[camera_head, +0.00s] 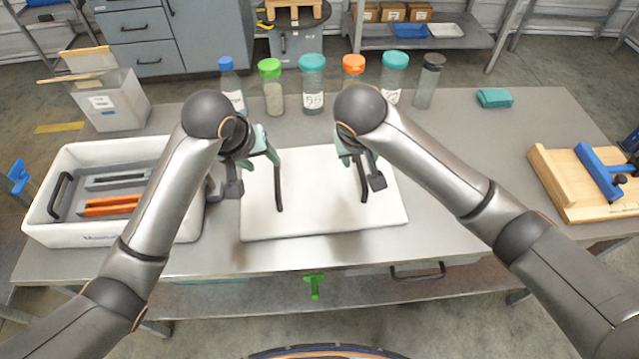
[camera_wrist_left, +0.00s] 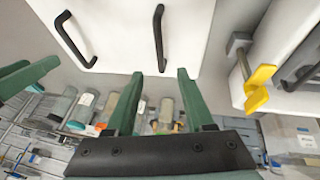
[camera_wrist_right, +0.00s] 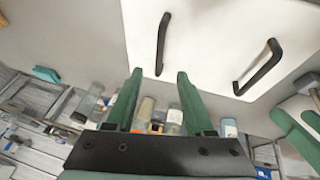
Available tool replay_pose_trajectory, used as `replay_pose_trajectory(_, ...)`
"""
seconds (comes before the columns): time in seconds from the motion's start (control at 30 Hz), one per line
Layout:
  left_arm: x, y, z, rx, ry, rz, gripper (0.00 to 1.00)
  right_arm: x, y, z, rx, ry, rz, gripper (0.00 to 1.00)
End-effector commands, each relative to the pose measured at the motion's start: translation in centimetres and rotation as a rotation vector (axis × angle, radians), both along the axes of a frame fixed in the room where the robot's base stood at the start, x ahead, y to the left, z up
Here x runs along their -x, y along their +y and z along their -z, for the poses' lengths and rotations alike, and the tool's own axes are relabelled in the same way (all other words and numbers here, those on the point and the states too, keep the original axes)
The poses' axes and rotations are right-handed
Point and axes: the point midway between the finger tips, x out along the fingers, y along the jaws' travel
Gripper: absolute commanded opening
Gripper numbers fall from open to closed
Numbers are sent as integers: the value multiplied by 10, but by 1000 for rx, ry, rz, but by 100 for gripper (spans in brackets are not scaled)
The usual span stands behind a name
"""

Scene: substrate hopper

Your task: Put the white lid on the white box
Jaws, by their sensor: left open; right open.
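The white lid (camera_head: 322,215) lies flat on the table, with two black handles standing on it. The left handle (camera_head: 278,187) and right handle (camera_head: 363,184) also show in the left wrist view (camera_wrist_left: 160,35) and right wrist view (camera_wrist_right: 162,45). The white box (camera_head: 60,233) stands open to the left of the lid, with grey and orange things inside. My left gripper (camera_wrist_left: 160,73) is open and empty by the left handle, apart from it. My right gripper (camera_wrist_right: 160,72) is open and empty by the right handle, also apart. My left arm hides part of the box.
Several capped bottles (camera_head: 312,83) stand in a row behind the lid. A bin (camera_head: 112,102) is at the back left. A wooden fixture with a blue bar (camera_head: 603,172) is at the right. A teal cloth (camera_head: 494,97) lies back right. The table right of the lid is mostly clear.

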Motion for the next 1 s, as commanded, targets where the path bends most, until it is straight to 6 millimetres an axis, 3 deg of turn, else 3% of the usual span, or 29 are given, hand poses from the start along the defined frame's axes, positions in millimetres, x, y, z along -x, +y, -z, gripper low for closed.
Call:
replay_pose_trajectory(0.53,-36,-14,87,-3,3,-1,53,-37,-16,87,4,3,2,54)
replay_pose_trajectory(0.73,-44,-18,104,-1,2,0,53,-45,-19,103,2,2,1,54)
replay_pose_trajectory(1.0,-46,-19,108,0,0,1,53,-47,-19,108,1,1,1,54)
